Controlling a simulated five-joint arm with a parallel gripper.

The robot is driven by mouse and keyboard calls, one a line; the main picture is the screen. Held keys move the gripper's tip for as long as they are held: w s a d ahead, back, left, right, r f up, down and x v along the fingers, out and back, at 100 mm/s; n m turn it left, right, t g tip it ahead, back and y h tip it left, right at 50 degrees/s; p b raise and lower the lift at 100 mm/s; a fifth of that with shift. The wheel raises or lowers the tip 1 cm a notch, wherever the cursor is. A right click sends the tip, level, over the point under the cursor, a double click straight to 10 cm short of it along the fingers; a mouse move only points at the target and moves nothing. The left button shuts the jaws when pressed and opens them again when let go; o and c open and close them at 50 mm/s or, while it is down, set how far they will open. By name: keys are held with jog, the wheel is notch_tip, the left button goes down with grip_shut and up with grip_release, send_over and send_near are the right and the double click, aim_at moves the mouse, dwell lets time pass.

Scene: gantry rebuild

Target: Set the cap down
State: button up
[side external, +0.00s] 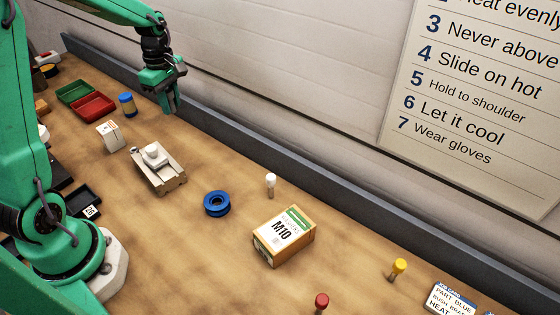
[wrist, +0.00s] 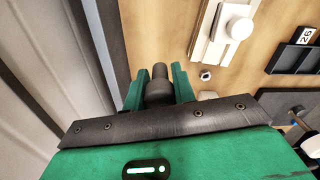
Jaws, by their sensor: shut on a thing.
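My gripper (side external: 173,104) is over the back edge of the bench, near the grey rail. In the wrist view its two green fingers (wrist: 159,82) are closed on a dark grey, stepped round piece (wrist: 158,90), which looks like the cap. The piece sits between the fingers with its narrower end pointing away from the palm. In the side view the fingers mostly hide it. Its height above the bench is hard to tell.
A pale fixture with a white round knob (side external: 156,170) stands in front of my gripper. A blue ring (side external: 217,204) and M10 box (side external: 284,238) are right. The grey rail (side external: 255,148) runs behind.

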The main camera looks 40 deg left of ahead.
jog(key=shift+a, duration=0.1)
send_over(156, 130)
notch_tip(156, 130, down, 7)
dwell(0.4)
jog(key=shift+f, duration=0.15)
jog(key=shift+f, duration=1.85)
jog(key=shift+f, duration=0.15)
jog(key=o, duration=1)
